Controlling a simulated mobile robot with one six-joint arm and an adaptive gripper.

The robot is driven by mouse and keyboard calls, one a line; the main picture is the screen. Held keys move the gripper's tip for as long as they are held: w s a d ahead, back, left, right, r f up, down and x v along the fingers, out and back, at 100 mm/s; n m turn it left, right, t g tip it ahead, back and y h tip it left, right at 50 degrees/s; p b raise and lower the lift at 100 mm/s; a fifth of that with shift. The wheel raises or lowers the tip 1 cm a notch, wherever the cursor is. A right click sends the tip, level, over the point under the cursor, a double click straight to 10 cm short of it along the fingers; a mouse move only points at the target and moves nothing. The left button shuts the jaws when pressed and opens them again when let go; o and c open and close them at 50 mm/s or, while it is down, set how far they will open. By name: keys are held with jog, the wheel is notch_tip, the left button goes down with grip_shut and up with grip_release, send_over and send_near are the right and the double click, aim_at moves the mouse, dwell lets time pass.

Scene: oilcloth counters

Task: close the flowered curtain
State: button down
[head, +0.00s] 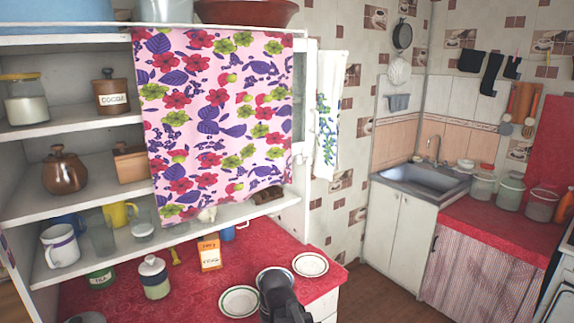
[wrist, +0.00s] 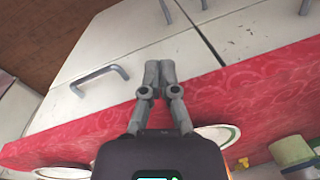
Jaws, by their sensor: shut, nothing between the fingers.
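The flowered curtain (head: 222,115) is pink with red, purple and green flowers. It hangs over the right part of the open shelf unit in the head view, and the left part of the shelves is uncovered. Its lower edge hangs free and slanted, above the red counter. My gripper (wrist: 160,72) is shut and empty in the wrist view, its fingertips together in front of the white cabinet doors. In the head view, my dark wrist shows low at the counter's front edge, well below the curtain and apart from it. The curtain is not in the wrist view.
The shelves hold a glass jar (head: 25,98), a cocoa canister (head: 110,92), a brown teapot (head: 64,170) and a white mug (head: 60,246). On the red counter (head: 205,285) stand plates (head: 239,301) and an orange box (head: 209,253). A sink (head: 420,180) is at the right.

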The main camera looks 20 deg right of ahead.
jog(key=w+d+r+y+p, duration=0.1)
jog(key=w+r, duration=0.2)
jog(key=w+d+r+m+y+p, duration=0.1)
jog(key=w+d+r+y+p, duration=0.1)
jog(key=w+r, duration=0.1)
jog(key=w+d+r+m+t+y+p, duration=0.1)
jog(key=w+r+y+p, duration=0.1)
jog(key=w+r, duration=0.1)
jog(key=shift+w+d, duration=0.2)
jog(key=shift+w, duration=0.2)
jog(key=w+d+r+m+t+y+p, duration=0.1)
jog(key=w+d+r+t+y+p, duration=0.3)
jog(key=d+r, duration=0.9)
jog(key=w+d+r+m+t+y+p, duration=0.2)
jog(key=w+d+r+t+y+p, duration=0.2)
jog(key=d+r, duration=0.9)
jog(key=w+d+y+p, duration=0.1)
jog(key=w+p, duration=0.1)
jog(key=w, duration=0.1)
jog(key=shift+w+p, duration=0.35)
jog(key=shift+w, duration=0.05)
send_near(287, 175)
jog(key=x, duration=0.3)
jog(key=w+x, duration=0.1)
jog(key=x, duration=0.1)
jog(key=shift+w+f, duration=0.2)
jog(key=shift+f, duration=0.15)
jog(key=shift+a, duration=0.35)
